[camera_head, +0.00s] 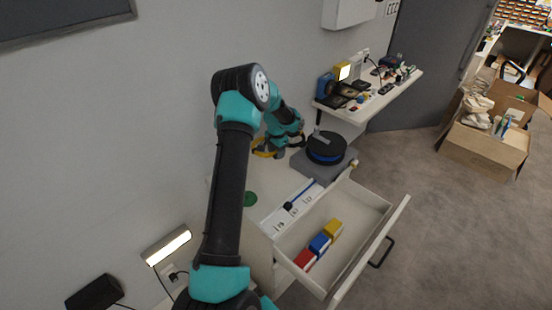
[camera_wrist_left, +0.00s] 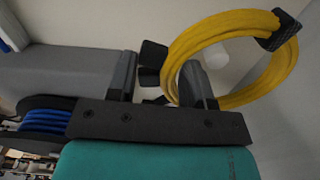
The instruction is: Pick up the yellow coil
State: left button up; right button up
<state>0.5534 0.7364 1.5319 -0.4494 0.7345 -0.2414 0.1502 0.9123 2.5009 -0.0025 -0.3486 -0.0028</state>
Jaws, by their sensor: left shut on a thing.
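The yellow coil (camera_wrist_left: 212,29) is a ring of yellow cable with a black tie, large at the upper right of the left wrist view. In the head view the yellow coil (camera_head: 262,152) shows only in part at my left gripper (camera_head: 276,146), above the far end of the white cabinet. In the left wrist view my left gripper (camera_wrist_left: 160,78) is shut on the near side of the coil, and the rest of the ring sticks out to the right. My right gripper is not in view.
A black and blue spool (camera_head: 325,147) sits on a grey block (camera_head: 310,165) beside my gripper. An open drawer (camera_head: 375,209) holds red, blue and yellow blocks. A labelled white strip (camera_head: 272,222) and a green disc (camera_head: 250,198) lie on the cabinet. A crowded shelf (camera_head: 410,80) stands behind.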

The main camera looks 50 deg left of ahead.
pick_arm(q)
notch_tip(320, 180, up, 5)
dwell(0.7)
